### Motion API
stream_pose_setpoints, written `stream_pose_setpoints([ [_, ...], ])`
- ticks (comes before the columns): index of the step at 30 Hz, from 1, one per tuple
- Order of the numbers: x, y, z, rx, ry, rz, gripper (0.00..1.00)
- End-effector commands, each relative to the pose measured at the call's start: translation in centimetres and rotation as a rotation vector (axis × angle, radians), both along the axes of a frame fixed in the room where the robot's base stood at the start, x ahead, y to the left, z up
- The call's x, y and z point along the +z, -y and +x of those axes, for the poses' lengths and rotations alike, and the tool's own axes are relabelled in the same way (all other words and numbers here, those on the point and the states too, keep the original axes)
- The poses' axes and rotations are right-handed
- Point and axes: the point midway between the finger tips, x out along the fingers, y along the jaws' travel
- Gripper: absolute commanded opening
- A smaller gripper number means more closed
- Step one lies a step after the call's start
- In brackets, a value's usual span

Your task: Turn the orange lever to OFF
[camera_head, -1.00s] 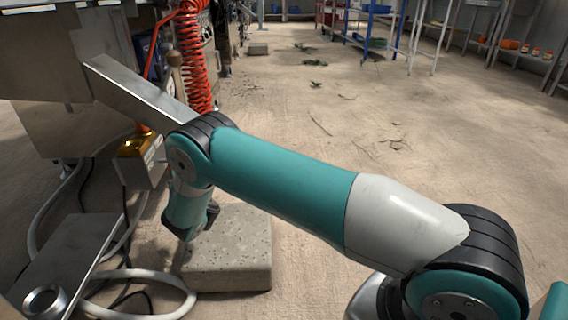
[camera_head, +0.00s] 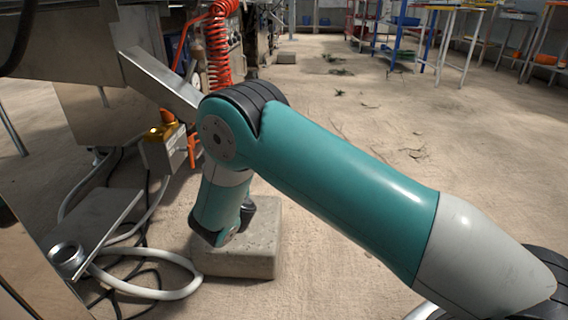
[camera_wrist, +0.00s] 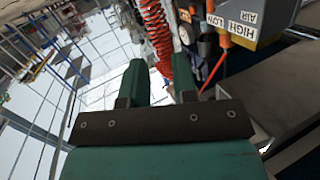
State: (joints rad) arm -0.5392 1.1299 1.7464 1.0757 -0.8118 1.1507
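A grey box (camera_head: 163,154) stands at left in the head view. An orange part (camera_head: 194,149) sticks out at its right side, and another orange part (camera_head: 168,116) shows on top by a gold fitting. I cannot tell for sure which is the lever. In the wrist view the labelled box (camera_wrist: 246,22) is upside down at upper right, reading HIGH, LOW and AIR. An orange bar (camera_wrist: 222,42) hangs by its edge. My gripper (camera_wrist: 160,63) is open and empty, left of and apart from the bar. No OFF mark is readable.
A red coiled hose (camera_head: 219,50) hangs behind the box; it shows close beyond my fingers in the wrist view (camera_wrist: 157,35). A metal beam (camera_head: 158,78) lies above the box. A concrete block (camera_head: 245,250) and white hose (camera_head: 150,293) are below.

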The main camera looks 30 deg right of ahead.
Motion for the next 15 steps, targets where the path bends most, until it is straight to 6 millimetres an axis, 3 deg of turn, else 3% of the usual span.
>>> stream_pose_setpoints([
  [8, 2.3, 5.6, -0.8, -0.136, -0.155, -0.013, 0.26],
  [15, 3.9, 9.6, -3.1, -0.213, -0.325, -0.022, 0.26],
])
